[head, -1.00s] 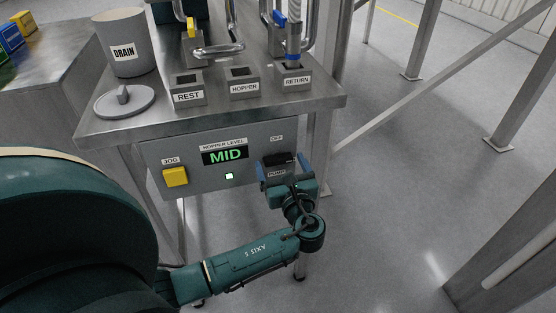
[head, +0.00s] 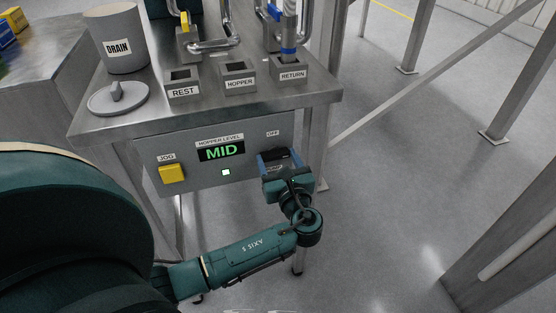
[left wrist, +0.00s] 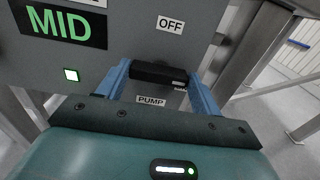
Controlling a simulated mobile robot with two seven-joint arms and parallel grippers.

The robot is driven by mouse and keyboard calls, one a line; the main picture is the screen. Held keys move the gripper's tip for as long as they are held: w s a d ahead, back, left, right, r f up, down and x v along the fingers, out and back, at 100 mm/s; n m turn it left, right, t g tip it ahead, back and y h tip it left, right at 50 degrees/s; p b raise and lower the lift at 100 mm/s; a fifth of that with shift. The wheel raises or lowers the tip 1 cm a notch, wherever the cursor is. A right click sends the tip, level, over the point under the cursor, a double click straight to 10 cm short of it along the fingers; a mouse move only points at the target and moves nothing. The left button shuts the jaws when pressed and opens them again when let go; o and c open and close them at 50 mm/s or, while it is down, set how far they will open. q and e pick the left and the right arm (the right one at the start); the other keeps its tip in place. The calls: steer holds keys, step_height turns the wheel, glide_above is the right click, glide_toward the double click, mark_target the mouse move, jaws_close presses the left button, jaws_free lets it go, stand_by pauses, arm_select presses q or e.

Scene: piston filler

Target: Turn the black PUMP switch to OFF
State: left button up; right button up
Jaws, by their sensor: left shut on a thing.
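The black PUMP switch (left wrist: 158,73) is on the right end of the grey control panel (left wrist: 100,70), under the OFF label (left wrist: 170,24) and above the PUMP label (left wrist: 151,101). In the left wrist view, my left gripper (left wrist: 160,78) has one blue finger on each side of the switch and is shut on it. The switch's black bar lies nearly level and tilts slightly. In the head view my left gripper (head: 280,159) covers most of the switch. The OFF label also shows in the head view (head: 273,133). My right gripper is not in view.
A yellow JOG button (head: 172,173) and a green MID display (head: 221,152) are left of the switch. The steel tabletop edge (head: 200,125) overhangs the panel. A table leg (head: 316,150) stands right of the gripper. Floor to the right is open.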

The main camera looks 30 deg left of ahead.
arm_select(q)
steer(key=shift+n, duration=0.4)
steer(key=n, duration=0.3)
steer(key=shift+a+n+b, duration=0.1)
steer(key=shift+n+b, duration=0.2)
steer(key=shift+b, duration=0.05)
steer(key=n+b, duration=0.2)
steer(key=n, duration=0.2)
steer(key=shift+s+f+n, duration=0.1)
steer(key=shift+f+n, duration=0.05)
steer(key=shift+n, duration=0.15)
steer(key=n+b, duration=0.2)
steer(key=n, duration=0.1)
steer(key=shift+a+f+n, duration=0.1)
steer(key=shift+n, duration=0.2)
steer(key=shift+n+b, duration=0.9)
steer(key=n+b, duration=0.2)
steer(key=shift+n, duration=0.3)
steer(key=shift+n+b, duration=0.5)
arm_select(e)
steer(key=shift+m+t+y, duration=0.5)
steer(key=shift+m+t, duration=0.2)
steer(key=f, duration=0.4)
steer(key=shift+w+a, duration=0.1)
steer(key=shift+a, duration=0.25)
